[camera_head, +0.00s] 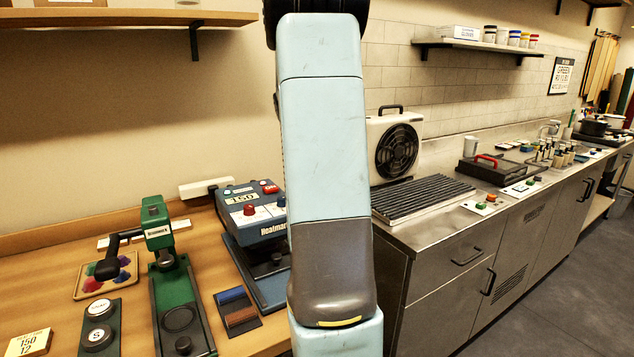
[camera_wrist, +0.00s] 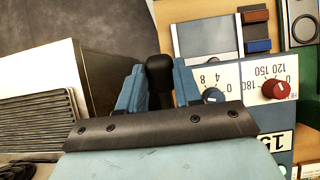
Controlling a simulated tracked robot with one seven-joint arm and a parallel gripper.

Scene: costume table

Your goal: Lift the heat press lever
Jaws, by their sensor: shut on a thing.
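The heat press (camera_head: 255,208) is a blue machine on the wooden table, left of my arm in the head view, with a 150 display, a red knob and a blue knob. Its dial panel shows upside down in the wrist view (camera_wrist: 245,78). The black knob of the heat press lever (camera_wrist: 160,68) stands between the two blue fingers of my gripper (camera_wrist: 158,88), which is shut on it. The lever and gripper are hidden behind my arm in the head view. How high the lever stands cannot be told.
On the right, a steel counter (camera_head: 455,215) bears a fan unit (camera_head: 397,150) and a ribbed black rack (camera_head: 422,198).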

